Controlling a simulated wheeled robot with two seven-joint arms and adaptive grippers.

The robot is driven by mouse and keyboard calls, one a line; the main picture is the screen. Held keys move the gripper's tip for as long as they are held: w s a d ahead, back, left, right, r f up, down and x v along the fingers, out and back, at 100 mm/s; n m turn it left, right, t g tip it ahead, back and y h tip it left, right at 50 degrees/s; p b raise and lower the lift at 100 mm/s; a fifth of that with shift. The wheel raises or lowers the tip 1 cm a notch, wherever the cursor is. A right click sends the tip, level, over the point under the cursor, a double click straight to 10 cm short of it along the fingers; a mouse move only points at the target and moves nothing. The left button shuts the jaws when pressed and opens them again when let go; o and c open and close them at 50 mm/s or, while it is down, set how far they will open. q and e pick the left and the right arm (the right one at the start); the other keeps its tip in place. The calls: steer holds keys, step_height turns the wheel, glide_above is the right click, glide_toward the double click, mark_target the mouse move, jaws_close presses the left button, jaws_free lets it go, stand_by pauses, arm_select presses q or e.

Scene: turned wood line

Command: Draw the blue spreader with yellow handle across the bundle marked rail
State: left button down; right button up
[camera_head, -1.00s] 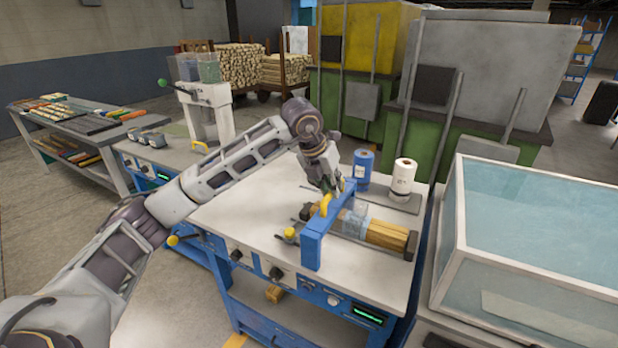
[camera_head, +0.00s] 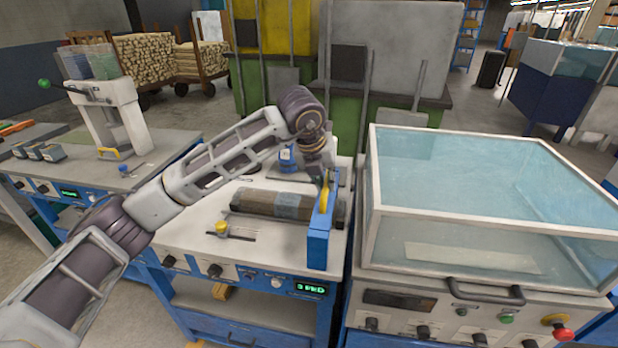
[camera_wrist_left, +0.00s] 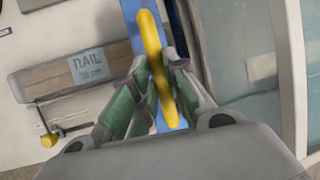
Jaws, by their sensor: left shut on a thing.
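The blue spreader (camera_head: 318,246) stands across the right end of the bundle (camera_head: 262,204) on the bench. My left gripper (camera_head: 323,180) is shut on its yellow handle (camera_head: 325,202). In the left wrist view, the fingers (camera_wrist_left: 150,95) close around the yellow handle (camera_wrist_left: 151,45), over the blue bar (camera_wrist_left: 132,10). The bundle (camera_wrist_left: 38,82) lies left of the spreader there, with a pale label (camera_wrist_left: 88,66) reading RAIL. The bundle looks dull brown. Part of its right end is hidden behind the spreader. My right gripper is not in view.
A glass-topped cabinet (camera_head: 480,190) stands close to the right of the bench. A yellow knob (camera_head: 221,228) sits in front of the bundle, and a blue roll (camera_head: 287,160) behind it. The bench top (camera_head: 190,225) is clear at the left.

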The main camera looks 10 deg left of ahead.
arm_select(q)
steer(key=shift+d, duration=0.45)
steer(key=c, duration=1.4)
jaws_free()
steer(key=shift+d, duration=0.25)
steer(key=shift+a, duration=0.15)
steer(key=shift+r, duration=0.15)
steer(key=shift+v, duration=5.9)
